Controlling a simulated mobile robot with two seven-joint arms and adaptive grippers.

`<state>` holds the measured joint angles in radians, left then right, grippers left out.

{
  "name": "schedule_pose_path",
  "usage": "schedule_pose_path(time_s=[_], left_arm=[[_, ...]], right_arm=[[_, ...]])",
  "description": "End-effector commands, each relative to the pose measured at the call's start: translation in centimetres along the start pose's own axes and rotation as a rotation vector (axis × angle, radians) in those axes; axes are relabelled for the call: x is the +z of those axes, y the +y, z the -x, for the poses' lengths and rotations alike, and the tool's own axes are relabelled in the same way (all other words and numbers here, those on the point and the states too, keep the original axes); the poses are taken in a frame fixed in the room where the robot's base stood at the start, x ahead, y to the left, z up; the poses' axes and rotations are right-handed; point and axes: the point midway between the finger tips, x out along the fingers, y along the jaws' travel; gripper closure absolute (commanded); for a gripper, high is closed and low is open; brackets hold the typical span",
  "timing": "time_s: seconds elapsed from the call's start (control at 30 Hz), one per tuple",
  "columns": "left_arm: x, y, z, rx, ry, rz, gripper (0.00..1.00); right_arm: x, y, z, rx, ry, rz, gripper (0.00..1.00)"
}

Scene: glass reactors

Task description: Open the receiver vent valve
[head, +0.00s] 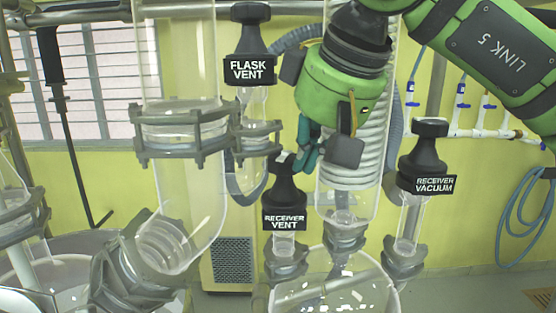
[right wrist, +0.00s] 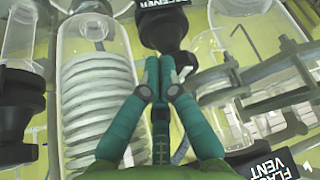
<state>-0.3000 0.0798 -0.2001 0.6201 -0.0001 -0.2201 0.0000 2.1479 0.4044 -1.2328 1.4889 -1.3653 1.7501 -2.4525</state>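The receiver vent valve (head: 286,185) is a black knob with a "RECEIVER VENT" label, upright on a glass neck in the middle of the head view. In the right wrist view, its black knob (right wrist: 163,28) is at the top centre, just beyond my fingertips. My right gripper (head: 300,160) has teal fingers and hangs beside the knob's top, on its right in the head view. In the right wrist view, the fingertips (right wrist: 158,66) are together with nothing visible between them. Whether they touch the knob I cannot tell. My left gripper is not in view.
The flask vent valve (head: 249,45) stands up and left, the receiver vacuum valve (head: 426,160) to the right. A glass column with a white coil (head: 348,165) is close behind my gripper. Clamped glass vessels (head: 182,130) fill the left.

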Motion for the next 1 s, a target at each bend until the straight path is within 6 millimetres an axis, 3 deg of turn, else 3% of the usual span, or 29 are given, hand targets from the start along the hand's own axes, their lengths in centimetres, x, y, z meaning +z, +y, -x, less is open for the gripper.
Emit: schedule_pose_path(time_s=[1.0], left_arm=[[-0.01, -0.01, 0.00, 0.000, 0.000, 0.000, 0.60]], right_arm=[[-0.15, 1.06, 0.00, -0.001, 0.001, 0.002, 1.00]])
